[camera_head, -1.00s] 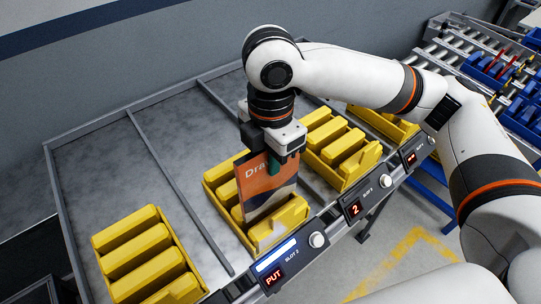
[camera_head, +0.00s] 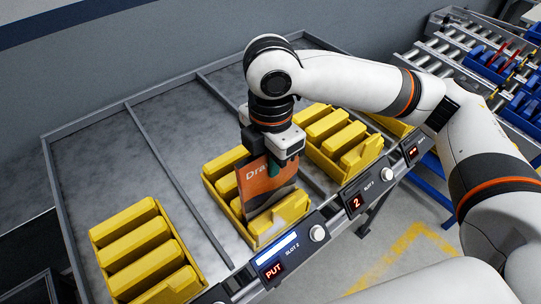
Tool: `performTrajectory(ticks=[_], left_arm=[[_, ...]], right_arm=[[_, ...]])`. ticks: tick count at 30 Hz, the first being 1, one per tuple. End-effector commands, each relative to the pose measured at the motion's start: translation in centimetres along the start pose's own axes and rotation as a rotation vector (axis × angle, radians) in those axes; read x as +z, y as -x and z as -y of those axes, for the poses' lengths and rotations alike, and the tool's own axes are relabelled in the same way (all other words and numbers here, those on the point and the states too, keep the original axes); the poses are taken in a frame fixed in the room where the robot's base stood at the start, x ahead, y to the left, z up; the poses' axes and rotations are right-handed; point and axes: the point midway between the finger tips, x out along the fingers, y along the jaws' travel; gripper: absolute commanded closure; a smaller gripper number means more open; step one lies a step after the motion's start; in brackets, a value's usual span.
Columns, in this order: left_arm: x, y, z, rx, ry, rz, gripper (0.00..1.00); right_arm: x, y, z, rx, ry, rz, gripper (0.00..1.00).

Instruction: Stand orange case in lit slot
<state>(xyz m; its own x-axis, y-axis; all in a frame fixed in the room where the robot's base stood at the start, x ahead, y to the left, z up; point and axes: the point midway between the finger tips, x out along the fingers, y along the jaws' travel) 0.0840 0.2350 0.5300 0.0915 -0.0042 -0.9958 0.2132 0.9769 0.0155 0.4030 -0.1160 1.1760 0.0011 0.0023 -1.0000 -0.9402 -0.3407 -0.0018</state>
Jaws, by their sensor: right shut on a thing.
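The orange case (camera_head: 262,182), with white lettering and a dark lower part, is upright in the yellow slot bin (camera_head: 238,222) behind the lit SLOT 2 panel (camera_head: 276,256), which reads PUT. My right gripper (camera_head: 276,158) is shut on the case's upper edge from above. The case's lower end is inside the bin, beside the yellow dividers; whether it touches the bin floor is hidden. My left gripper is not in view.
Another yellow bin (camera_head: 145,250) stands at the left and one (camera_head: 340,140) at the right, behind the SLOT 3 panel (camera_head: 361,195). Grey rails (camera_head: 175,185) separate the lanes. A roller conveyor with blue bins (camera_head: 485,75) stands at the upper right.

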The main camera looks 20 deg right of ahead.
Motion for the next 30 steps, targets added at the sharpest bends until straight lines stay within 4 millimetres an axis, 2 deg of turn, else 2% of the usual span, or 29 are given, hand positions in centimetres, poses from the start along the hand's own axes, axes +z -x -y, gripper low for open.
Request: performTrajectory(ticks=[30], left_arm=[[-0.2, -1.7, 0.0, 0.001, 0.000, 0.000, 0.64]], right_arm=[[0.0, -4.2, 0.0, 0.000, 0.000, 0.000, 1.00]])
